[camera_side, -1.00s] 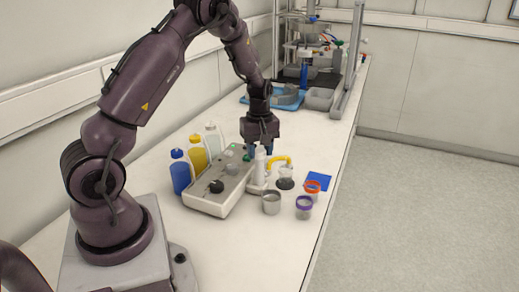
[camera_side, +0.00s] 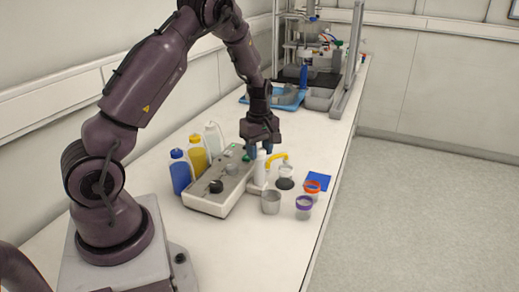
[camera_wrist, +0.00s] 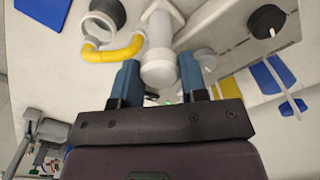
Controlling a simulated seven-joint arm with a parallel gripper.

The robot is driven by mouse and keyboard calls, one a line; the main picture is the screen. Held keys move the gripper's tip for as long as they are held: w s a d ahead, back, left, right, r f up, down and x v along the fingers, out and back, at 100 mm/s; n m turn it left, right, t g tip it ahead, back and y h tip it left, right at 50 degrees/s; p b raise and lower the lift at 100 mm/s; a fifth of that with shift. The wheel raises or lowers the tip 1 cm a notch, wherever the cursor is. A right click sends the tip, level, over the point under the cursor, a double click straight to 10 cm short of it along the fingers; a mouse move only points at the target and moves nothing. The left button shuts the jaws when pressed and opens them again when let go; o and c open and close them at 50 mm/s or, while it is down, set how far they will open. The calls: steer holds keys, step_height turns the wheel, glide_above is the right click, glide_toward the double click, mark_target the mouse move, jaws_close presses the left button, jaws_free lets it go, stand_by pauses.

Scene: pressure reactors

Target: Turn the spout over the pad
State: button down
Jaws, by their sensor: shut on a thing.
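The yellow curved spout (camera_side: 277,157) comes off the top of a white upright column (camera_side: 261,170) beside the grey-topped console. In the wrist view the spout (camera_wrist: 113,50) points left from the white column (camera_wrist: 158,65). My gripper (camera_side: 262,151) is above the column, with its blue fingers on either side of its top. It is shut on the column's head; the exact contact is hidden. The flat blue square pad (camera_side: 318,181) lies on the bench right of the spout. It also shows at the top left of the wrist view (camera_wrist: 45,8). The spout's tip is not over it.
A clear cup (camera_side: 286,171) stands on a dark disc (camera_side: 285,184) near the spout. A grey cup (camera_side: 270,202), a purple-rimmed cup (camera_side: 304,207) and an orange-rimmed cup (camera_side: 312,188) stand in front. The console (camera_side: 220,195) and bottles (camera_side: 180,175) are left.

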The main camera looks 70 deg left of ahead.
steer(key=c, duration=0.6)
jaws_free()
steer(key=shift+c, duration=0.2)
step_height(320, 180, up, 13)
